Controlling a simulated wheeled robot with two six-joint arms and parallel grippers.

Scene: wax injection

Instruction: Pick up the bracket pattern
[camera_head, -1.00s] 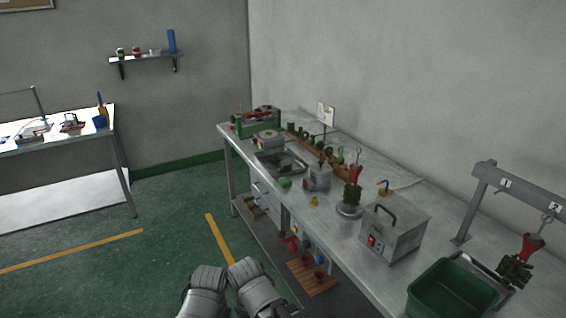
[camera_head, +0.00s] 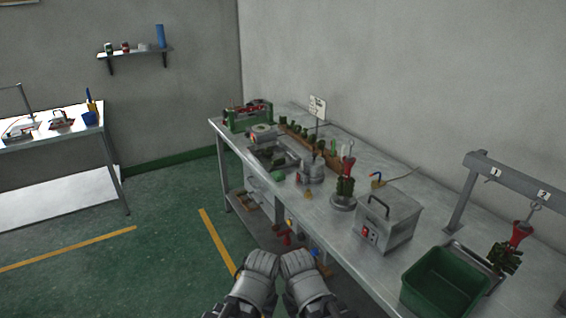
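Several small green pieces are on the long metal bench (camera_head: 415,215): some lie in a shallow metal tray (camera_head: 272,158), others stand in a row along a wooden rack (camera_head: 318,150). I cannot tell which one is the bracket pattern at this size. My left gripper (camera_head: 262,264) and my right gripper (camera_head: 297,263) are side by side at the bottom middle, in front of the bench and apart from the green pieces. Their fingers cannot be made out, and nothing is visibly held.
A hanging rail (camera_head: 515,180) is at right. Green floor (camera_head: 165,240) is open at left.

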